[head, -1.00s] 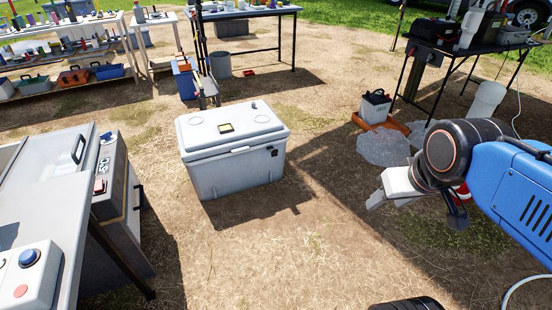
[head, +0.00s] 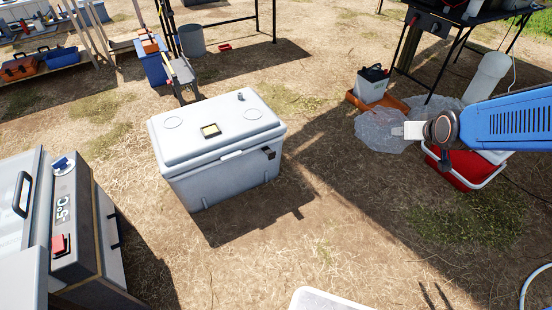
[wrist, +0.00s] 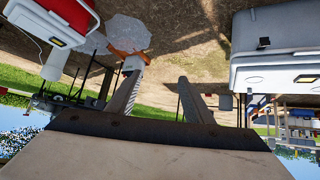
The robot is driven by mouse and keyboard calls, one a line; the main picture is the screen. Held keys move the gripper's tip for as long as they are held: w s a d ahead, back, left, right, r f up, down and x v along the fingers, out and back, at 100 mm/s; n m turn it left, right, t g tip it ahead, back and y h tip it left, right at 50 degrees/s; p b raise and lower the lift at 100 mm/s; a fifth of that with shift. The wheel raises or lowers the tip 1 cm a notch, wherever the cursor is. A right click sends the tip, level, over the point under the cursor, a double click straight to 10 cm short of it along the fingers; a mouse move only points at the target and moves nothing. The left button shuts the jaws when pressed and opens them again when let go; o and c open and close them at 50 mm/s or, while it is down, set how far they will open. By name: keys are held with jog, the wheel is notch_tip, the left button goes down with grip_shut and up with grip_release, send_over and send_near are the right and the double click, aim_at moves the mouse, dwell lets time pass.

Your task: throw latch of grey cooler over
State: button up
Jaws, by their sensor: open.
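The grey cooler (head: 222,178) stands on the dry ground left of centre in the head view, lid down. Its dark latch (head: 268,153) sits at the right end of the front face, just under the lid edge. My gripper (head: 405,130) is well to the right of the cooler and apart from it, small and side-on in the head view. In the wrist view my gripper (wrist: 160,88) shows two separated fingers with nothing between them. The wrist picture is upside down; the grey cooler (wrist: 285,70) shows at its right, with the latch (wrist: 264,41) as a small dark spot.
A red cooler (head: 462,172) stands under my arm at the right. A battery (head: 372,84) in an orange tray and a clear plastic sheet (head: 383,132) lie behind it. A freezer unit (head: 75,215) is at the left. Ground before the grey cooler is clear.

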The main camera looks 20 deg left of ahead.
jog(key=w+a+f+n+t+y, duration=0.1)
jog(key=w+a+f+n+y, duration=0.1)
jog(key=w+a+f, duration=0.75)
jog(key=n+t+y, duration=0.1)
jog(key=n+y, duration=0.3)
jog(key=y, duration=0.6)
send_near(272, 159)
jog(key=x, duration=1)
jog(key=shift+w+a, duration=0.15)
jog(key=shift+w, duration=0.1)
grip_shut()
